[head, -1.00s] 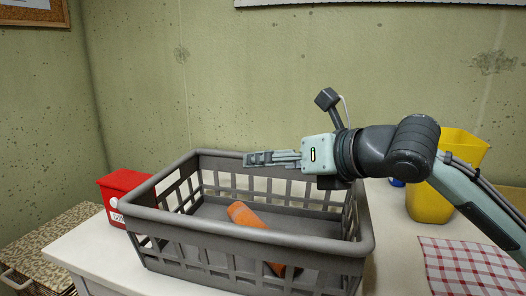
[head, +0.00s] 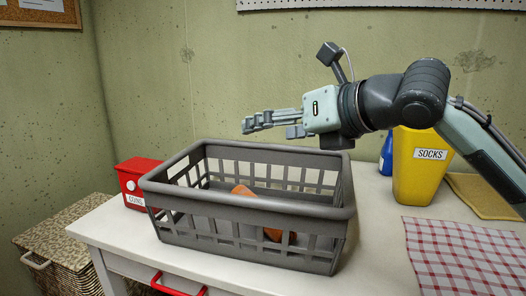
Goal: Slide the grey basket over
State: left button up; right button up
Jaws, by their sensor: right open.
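The grey basket (head: 250,205) is a slatted plastic basket standing upright on the white table, left of centre in the head view. An orange object (head: 243,191) lies inside it, partly hidden by the front wall. My right gripper (head: 262,121) is open and empty. It hangs in the air above the basket's far rim, pointing left, and appears apart from it. My left gripper does not show.
A red box (head: 135,184) stands behind the basket's left end. A yellow bin labelled SOCKS (head: 420,165) and a blue item (head: 386,155) stand right. A checked cloth (head: 465,258) lies front right. A wicker hamper (head: 62,240) stands left of the white table (head: 375,235).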

aim_at(209, 219)
jog(key=k, duration=1.2)
